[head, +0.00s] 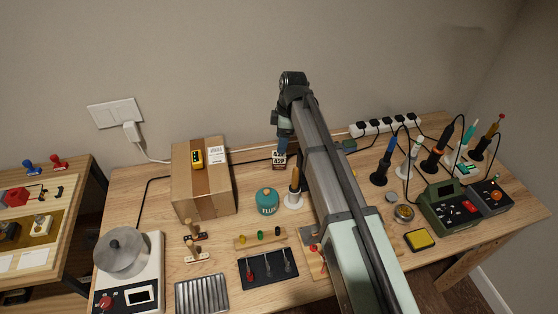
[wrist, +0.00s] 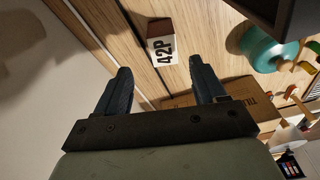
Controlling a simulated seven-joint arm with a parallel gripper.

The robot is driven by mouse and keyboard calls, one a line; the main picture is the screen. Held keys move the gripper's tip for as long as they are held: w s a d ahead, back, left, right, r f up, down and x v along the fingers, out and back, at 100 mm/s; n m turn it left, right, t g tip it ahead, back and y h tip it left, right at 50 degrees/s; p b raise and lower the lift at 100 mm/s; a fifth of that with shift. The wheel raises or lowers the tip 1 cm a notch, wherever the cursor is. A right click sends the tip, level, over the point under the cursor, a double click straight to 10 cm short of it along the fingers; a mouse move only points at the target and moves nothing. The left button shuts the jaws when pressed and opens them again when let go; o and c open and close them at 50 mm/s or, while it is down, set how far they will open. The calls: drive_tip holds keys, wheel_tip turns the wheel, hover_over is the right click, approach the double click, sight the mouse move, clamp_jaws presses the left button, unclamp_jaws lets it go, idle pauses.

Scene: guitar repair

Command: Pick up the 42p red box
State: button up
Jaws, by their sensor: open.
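The 42p box (head: 279,161) is small, with a white face printed 42P and a dark reddish-brown part. It stands toward the back of the wooden workbench, close to the wall. In the wrist view the box (wrist: 162,52) lies just ahead of my fingertips, roughly centred between them and turned sideways. My gripper (head: 283,140) points down at the box from above in the head view. In the wrist view my gripper (wrist: 160,68) is open, its two dark fingers apart with nothing between them. The box looks clear of both fingers.
A cardboard box (head: 190,190) stands to the left. A power strip (head: 385,126) runs along the back right. My arm hides part of the bench.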

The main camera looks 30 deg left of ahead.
sight(279, 155)
drive_tip(key=shift+s+a+f, duration=0.1)
drive_tip(key=shift+s+f, duration=0.05)
drive_tip(key=shift+f, duration=1.1)
drive_tip(key=shift+s+a+f, duration=0.1)
drive_tip(key=shift+s+f, duration=0.05)
drive_tip(key=shift+f, duration=1.15)
drive_tip(key=shift+s+a+f, duration=0.1)
drive_tip(key=shift+s+f, duration=0.05)
drive_tip(key=shift+f, duration=1.1)
drive_tip(key=shift+c, duration=0.5)
drive_tip(key=c, duration=1)
drive_tip(key=shift+r, duration=0.15)
drive_tip(key=shift+c, duration=0.2)
